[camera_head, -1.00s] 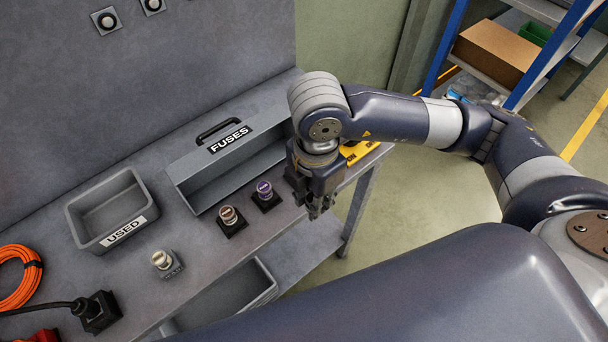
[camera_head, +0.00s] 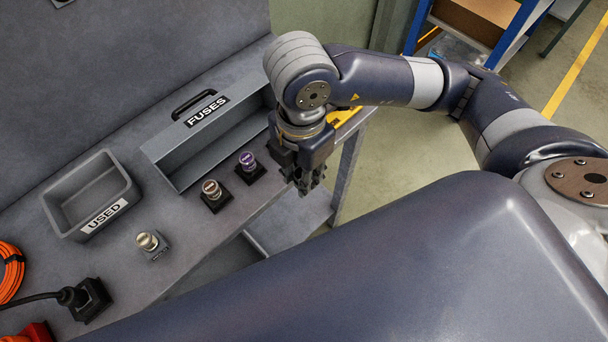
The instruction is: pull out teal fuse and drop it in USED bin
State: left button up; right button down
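No teal fuse shows in view. The grey USED bin (camera_head: 62,212) is an open box at the left and looks empty. My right gripper (camera_head: 309,184) points down at the bench's right end, to the right of the purple fuse and apart from it. Its fingers are small and dark; I see nothing held, and their opening is unclear. My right arm covers part of the bench behind it. My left gripper is out of view.
A grey FUSES tray (camera_head: 165,168) with a black handle stands behind the fuses. Something yellow (camera_head: 345,116) lies partly behind my arm. A black plug (camera_head: 91,299) with a cable and an orange coil (camera_head: 9,272) are at the left. Blue-framed shelving (camera_head: 416,27) stands behind.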

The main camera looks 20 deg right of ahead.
jog(key=shift+w+d+b, duration=0.15)
jog(key=shift+w+b, duration=0.45)
jog(key=shift+w, duration=1.35)
jog(key=shift+w+d+b, duration=0.15)
jog(key=shift+w+b, duration=0.4)
jog(key=shift+w, duration=1.45)
jog(key=shift+w+d+b, duration=0.15)
jog(key=shift+w+b, duration=0.45)
jog(key=shift+w, duration=1.35)
jog(key=shift+r, duration=0.1)
